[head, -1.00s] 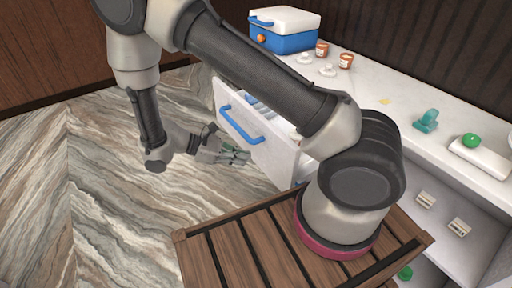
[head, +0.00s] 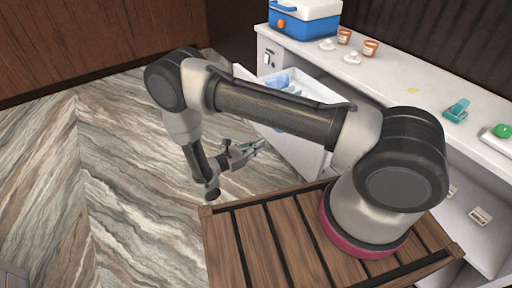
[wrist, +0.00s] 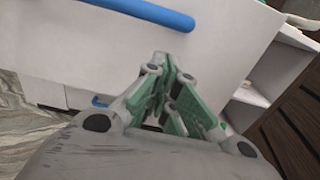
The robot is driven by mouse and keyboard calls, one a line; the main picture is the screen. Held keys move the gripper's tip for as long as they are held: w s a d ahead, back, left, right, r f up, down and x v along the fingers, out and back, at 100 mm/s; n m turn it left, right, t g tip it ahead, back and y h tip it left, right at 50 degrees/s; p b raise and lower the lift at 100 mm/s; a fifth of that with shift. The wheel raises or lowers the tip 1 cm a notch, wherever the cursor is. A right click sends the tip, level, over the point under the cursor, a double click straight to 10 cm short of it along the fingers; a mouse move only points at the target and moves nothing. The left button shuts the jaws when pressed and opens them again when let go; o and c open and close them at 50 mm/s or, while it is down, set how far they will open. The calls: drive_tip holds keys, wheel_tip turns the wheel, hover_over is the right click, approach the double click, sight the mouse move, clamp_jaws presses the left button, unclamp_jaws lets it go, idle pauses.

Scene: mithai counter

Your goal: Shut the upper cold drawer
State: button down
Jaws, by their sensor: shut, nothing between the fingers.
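The upper cold drawer (head: 309,161) stands pulled out from the white counter, with blue items (head: 280,82) inside. Its white front faces left in the head view and is partly hidden by my arm. In the wrist view the drawer front (wrist: 235,22) fills the upper part, with its blue bar handle (wrist: 150,13) at the top. My gripper (head: 262,144) is shut and empty, in front of the drawer front and below the handle. Its green-padded fingers (wrist: 165,62) point at the front; I cannot tell if they touch it.
A lower blue handle (wrist: 100,101) shows below in the wrist view. On the counter top (head: 400,72) stand a blue-and-white cool box (head: 305,22), orange jars (head: 370,48), white knobbed pieces and a teal object (head: 457,110). The marble floor (head: 120,200) to the left is clear.

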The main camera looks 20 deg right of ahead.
drive_tip(key=x, duration=0.9)
drive_tip(key=shift+d, duration=0.35)
drive_tip(key=shift+w+f, duration=0.1)
